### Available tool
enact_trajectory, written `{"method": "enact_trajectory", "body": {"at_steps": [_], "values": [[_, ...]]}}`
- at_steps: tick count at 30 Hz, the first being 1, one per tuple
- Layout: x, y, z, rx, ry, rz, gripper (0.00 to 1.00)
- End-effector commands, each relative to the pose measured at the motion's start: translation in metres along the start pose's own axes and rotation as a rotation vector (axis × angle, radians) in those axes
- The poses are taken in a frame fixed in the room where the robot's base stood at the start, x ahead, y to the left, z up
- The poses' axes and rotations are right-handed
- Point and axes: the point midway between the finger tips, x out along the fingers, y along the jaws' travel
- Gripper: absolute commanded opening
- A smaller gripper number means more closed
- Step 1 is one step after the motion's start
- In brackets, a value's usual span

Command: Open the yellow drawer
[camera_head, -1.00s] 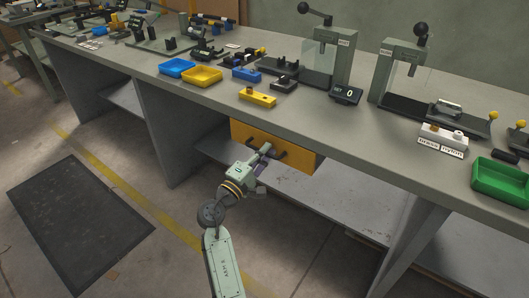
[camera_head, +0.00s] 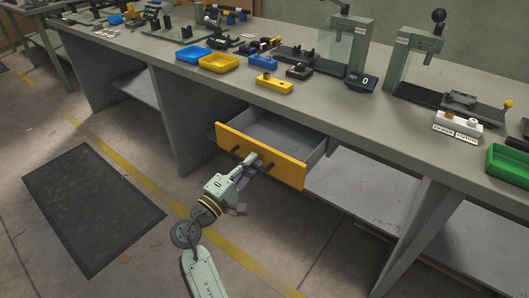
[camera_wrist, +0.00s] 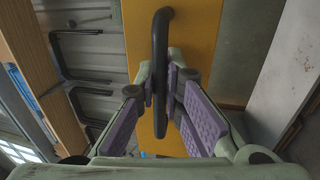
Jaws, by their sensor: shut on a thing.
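The yellow drawer (camera_head: 285,167) under the workbench is pulled partway out, and its grey inside (camera_head: 275,132) shows empty where visible. Its front carries a dark bar handle, seen close up in the wrist view (camera_wrist: 160,60). My gripper (camera_head: 252,164) is at the drawer front, shut on the handle. In the wrist view, the purple pads of my gripper (camera_wrist: 160,100) stand on either side of the handle against the yellow front (camera_wrist: 197,35).
The workbench top (camera_head: 350,115) above holds a blue tray (camera_head: 194,54), a yellow tray (camera_head: 218,63), a green tray (camera_head: 507,165) and presses. A grey bench leg (camera_head: 425,235) stands right of the drawer. The floor in front, beside a dark mat (camera_head: 90,205), is clear.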

Motion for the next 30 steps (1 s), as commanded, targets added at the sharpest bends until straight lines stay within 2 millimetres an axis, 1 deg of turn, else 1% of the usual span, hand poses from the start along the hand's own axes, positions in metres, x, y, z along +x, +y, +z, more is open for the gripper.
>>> {"method": "enact_trajectory", "body": {"at_steps": [1, 3, 6, 10, 15, 25, 26, 30], "values": [[-0.013, 0.001, -0.001, 0.002, 0.004, -0.001, 0.00], [-0.028, 0.004, -0.001, 0.001, 0.003, -0.001, 0.00], [-0.045, 0.008, 0.000, 0.001, 0.002, -0.001, 0.00], [-0.060, 0.011, 0.000, 0.000, 0.002, -0.001, 0.00], [-0.067, 0.013, 0.000, -0.001, -0.001, 0.000, 0.00], [-0.068, 0.013, 0.000, 0.000, -0.001, 0.000, 0.00], [-0.068, 0.013, 0.000, 0.000, -0.001, 0.000, 0.10], [-0.068, 0.013, 0.000, 0.000, -0.001, 0.000, 0.18]]}}
